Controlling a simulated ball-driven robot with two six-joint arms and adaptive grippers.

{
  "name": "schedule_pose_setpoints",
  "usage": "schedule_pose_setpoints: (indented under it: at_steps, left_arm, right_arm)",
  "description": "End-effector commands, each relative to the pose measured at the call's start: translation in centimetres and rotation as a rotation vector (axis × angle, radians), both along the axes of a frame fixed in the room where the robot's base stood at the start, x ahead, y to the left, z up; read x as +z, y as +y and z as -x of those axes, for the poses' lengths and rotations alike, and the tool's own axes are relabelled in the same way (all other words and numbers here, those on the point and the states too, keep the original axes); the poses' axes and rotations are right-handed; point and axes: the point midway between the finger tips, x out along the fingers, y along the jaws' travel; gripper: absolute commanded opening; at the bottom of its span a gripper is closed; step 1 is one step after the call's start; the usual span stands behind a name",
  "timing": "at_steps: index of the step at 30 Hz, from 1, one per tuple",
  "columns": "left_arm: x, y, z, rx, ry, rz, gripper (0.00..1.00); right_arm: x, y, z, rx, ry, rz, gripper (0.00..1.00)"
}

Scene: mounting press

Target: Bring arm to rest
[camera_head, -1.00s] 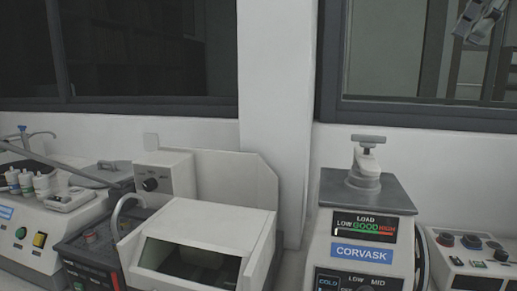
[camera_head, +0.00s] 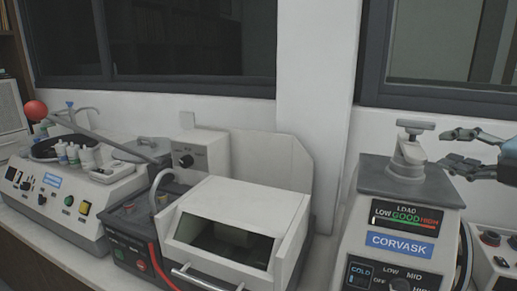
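My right gripper (camera_head: 447,150) comes in from the right edge of the head view. Its dark fingers are spread apart with nothing between them, just right of the grey T-shaped handle (camera_head: 413,128) on top of the mounting press (camera_head: 405,215). A small gap seems to show between fingers and handle. My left gripper does not show.
A white hooded machine (camera_head: 240,205) with an open front stands left of the press. Further left are a dark unit (camera_head: 130,225) and a white polisher-like machine (camera_head: 65,200) carrying small bottles. A control box (camera_head: 490,255) stands at the right. Windows are behind.

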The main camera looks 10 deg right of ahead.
Motion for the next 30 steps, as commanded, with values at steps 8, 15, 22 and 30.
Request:
schedule_pose_setpoints:
  at_steps: [8, 15, 22, 30]
  left_arm:
    - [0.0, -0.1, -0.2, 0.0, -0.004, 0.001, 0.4]
    - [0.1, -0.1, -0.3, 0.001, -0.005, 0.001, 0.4]
    - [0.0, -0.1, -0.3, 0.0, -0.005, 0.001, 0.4]
    - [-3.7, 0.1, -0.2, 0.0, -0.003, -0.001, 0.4]
  right_arm:
    - [-13.0, 2.0, 10.1, -0.701, 0.372, -0.723, 0.35]
    - [-18.7, 7.2, 19.4, -1.116, 0.665, -1.071, 0.35]
    - [-20.2, 12.6, 26.5, -1.397, 0.897, -1.265, 0.35]
    - [-31.9, 11.7, 25.1, -1.436, 0.916, -1.24, 0.35]
